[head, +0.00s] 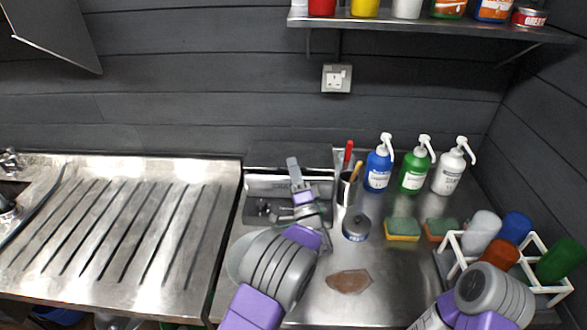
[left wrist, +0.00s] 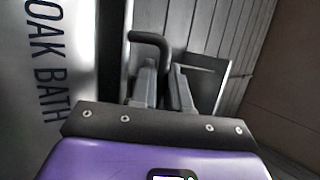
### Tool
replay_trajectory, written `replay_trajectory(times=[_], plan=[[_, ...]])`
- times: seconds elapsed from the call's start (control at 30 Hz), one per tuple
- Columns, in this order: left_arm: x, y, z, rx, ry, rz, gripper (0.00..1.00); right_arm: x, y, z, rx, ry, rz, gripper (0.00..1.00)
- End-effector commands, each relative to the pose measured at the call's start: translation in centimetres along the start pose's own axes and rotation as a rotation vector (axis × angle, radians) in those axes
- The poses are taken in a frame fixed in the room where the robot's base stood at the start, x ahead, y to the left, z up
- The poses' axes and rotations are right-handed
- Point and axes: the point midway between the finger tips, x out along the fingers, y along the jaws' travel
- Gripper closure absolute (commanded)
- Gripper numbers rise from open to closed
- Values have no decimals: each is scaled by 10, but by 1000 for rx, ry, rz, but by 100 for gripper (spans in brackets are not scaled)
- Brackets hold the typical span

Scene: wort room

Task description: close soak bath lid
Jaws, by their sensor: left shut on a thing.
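The steel soak bath (head: 253,216) is set in the counter. Its inside shows, with grey items in it partly hidden by my arm. A dark panel, seemingly the raised lid (head: 270,156), stands at its back edge, above a pale lettered strip. My left gripper (head: 294,168) is at this back edge, in front of the panel. In the left wrist view, the fingers (left wrist: 163,88) are shut on a bent black bar handle (left wrist: 150,38), beside a pale surface lettered "OAK BATH" (left wrist: 45,60). My right arm shows at the lower right; its fingers are out of the picture.
A cup with red and yellow handles (head: 347,188) and a round grey tin (head: 356,228) stand just right of the bath. Pump bottles (head: 413,172), sponges (head: 402,229) and a white rack (head: 533,282) are further right. A brown patch (head: 349,281) lies in front. A ribbed drainer (head: 120,230) is left.

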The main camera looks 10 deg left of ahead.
Motion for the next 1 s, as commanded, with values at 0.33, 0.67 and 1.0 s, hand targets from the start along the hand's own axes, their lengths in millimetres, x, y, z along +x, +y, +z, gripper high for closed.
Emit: replay_trajectory(times=[0.33, 0.67, 1.0], plan=[[0, 0, 0, 1, -1, 0, 78, 0, 0, 0, 0, 0, 0, 12], [-42, -20, -5, -1, 5, 0, 78, -6, -2, 0, 0, 0, 0, 12], [-99, -54, -11, 0, 3, 2, 78, -12, -4, 1, 0, 0, 0, 12]])
